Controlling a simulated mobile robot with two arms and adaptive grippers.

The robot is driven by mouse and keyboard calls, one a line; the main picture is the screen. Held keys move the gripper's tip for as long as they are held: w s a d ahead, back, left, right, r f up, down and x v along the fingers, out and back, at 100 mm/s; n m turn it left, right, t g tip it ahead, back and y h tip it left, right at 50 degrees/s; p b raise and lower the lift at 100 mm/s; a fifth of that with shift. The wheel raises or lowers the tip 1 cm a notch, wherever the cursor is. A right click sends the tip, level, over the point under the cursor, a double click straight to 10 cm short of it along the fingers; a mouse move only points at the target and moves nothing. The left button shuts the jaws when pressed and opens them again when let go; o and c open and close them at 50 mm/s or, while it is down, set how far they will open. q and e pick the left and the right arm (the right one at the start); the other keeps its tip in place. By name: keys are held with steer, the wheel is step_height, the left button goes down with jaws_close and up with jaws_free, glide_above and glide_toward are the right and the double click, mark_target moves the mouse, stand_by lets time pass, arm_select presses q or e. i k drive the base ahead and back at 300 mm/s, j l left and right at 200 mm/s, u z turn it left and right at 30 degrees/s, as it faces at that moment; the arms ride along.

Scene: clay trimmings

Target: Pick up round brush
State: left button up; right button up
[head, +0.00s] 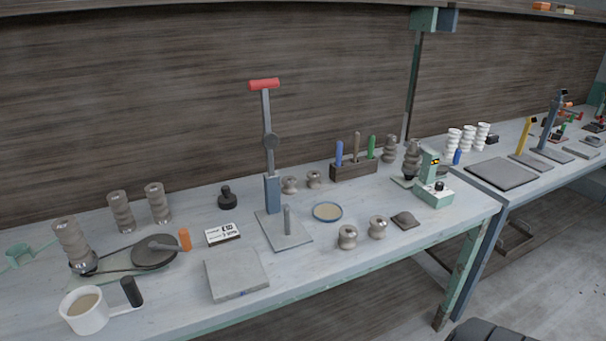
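I cannot make out for sure which thing is the round brush. A dark wooden holder (354,171) at the back of the bench has a blue handle (339,153), a brown handle (356,147) and a green handle (371,147) standing upright in it. The lower ends of these tools are hidden in the holder. A small black round knobbed piece (228,199) stands alone on the bench to the left of the lever press. Neither of my grippers shows in the head view.
A tall lever press (271,194) with a red grip stands mid-bench. A shallow blue-rimmed dish (328,212), a grey slab (237,275) and a white mug (85,311) lie nearer the front. A green device (433,192) stands at the right end. Bare bench shows along the front edge.

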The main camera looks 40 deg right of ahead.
mark_target(339, 150)
steer(key=z, duration=1.65)
